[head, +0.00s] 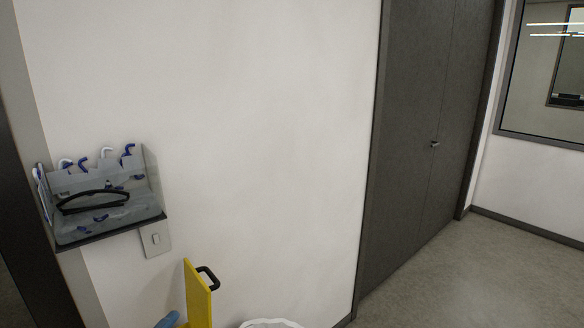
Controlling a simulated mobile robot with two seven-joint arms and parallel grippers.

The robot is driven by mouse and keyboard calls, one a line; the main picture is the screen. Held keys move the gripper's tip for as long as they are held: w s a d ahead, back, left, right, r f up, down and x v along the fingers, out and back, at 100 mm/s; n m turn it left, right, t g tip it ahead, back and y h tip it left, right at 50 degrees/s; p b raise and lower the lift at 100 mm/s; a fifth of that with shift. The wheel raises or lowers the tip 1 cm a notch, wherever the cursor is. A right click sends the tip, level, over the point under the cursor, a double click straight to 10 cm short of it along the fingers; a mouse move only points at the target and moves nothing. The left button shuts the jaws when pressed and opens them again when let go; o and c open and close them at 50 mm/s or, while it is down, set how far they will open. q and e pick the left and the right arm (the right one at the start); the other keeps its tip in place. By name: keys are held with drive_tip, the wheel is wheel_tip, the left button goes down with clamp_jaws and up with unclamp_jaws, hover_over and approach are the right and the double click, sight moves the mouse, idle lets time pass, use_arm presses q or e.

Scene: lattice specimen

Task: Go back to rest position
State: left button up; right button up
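Neither of my grippers shows in the head view, and no part of my arms can be made out for certain. The task names no object. A clear wall-mounted holder (106,226) at the left has a pair of dark-framed glasses (93,200) in it. Several blue and white curved pieces stick up along its back edge.
A yellow panel (198,296) with a black handle stands at the bottom, beside a partly cut-off white rim (270,323). A dark double door (420,130) is shut. A window (545,70) is at the upper right. The grey floor (480,265) at the right is clear.

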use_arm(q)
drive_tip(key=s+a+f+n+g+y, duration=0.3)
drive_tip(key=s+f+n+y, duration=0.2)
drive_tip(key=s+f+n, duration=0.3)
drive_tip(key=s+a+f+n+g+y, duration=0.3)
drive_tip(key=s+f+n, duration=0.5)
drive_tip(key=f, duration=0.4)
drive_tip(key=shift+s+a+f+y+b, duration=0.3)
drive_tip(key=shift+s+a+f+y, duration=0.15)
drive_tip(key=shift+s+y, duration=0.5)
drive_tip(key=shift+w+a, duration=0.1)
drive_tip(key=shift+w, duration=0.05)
